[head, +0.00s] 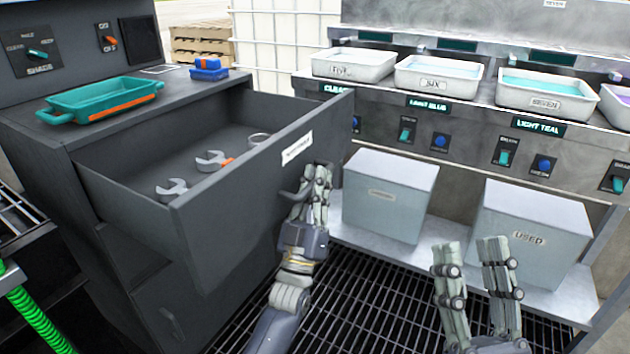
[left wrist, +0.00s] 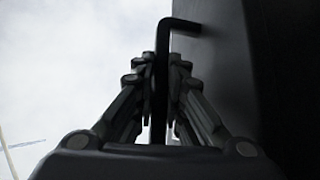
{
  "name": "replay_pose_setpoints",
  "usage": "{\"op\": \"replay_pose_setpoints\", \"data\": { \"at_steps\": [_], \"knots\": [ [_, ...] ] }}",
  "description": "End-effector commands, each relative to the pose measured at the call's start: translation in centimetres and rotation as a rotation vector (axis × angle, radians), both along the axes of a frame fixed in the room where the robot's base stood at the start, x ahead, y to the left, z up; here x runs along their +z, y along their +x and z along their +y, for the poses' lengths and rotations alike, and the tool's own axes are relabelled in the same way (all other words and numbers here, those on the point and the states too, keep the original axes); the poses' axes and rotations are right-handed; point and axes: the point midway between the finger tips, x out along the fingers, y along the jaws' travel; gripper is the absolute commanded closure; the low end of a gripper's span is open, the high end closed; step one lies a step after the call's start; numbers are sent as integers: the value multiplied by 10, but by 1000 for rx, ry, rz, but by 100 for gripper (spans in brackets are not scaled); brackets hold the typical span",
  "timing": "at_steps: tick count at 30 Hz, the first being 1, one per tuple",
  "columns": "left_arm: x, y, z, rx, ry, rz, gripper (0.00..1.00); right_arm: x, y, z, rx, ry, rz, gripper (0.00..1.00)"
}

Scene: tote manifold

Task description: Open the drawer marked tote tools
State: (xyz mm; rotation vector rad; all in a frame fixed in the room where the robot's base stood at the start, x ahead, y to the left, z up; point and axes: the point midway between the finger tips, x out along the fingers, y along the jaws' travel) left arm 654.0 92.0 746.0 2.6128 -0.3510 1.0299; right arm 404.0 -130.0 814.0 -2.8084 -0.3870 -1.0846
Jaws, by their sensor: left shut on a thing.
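The grey drawer (head: 240,185) stands pulled out from its cabinet, with wrenches (head: 213,161) lying inside. A white label (head: 297,148) is on its front; its print is too small to read. My left gripper (head: 318,178) is at the drawer front below the label, shut on the dark drawer handle. The handle (left wrist: 180,24) shows in the left wrist view as a bent dark bar between the fingers, beside the drawer front (left wrist: 215,85). My right gripper (head: 470,255) is open and empty in front of the grey bins, apart from them.
A teal tray (head: 100,98) and a blue box (head: 209,69) sit on the cabinet top. Grey bins (head: 388,200), one marked USED (head: 530,238), stand on a low shelf at right. White totes (head: 545,92) line the counter above. Dark floor grating (head: 375,300) lies below.

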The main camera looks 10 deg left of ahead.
Motion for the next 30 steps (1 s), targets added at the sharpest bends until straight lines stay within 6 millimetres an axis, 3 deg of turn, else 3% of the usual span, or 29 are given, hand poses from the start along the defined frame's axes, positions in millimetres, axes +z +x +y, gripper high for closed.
{"op": "replay_pose_setpoints", "data": {
  "at_steps": [3,4,6,7,20,30],
  "knots": [
    [-2,0,0,0,0,2,100,0,0,0,0,0,0,60],
    [-2,0,0,0,0,2,87,0,0,0,0,0,0,60],
    [-2,0,0,0,0,2,71,0,0,0,0,0,-1,60],
    [-2,0,1,0,0,2,69,0,0,0,0,0,-1,60],
    [-7,-5,1,0,0,2,69,0,-1,0,1,1,-2,60],
    [-54,-53,9,0,1,6,69,0,0,0,1,1,-2,60]
  ]
}}
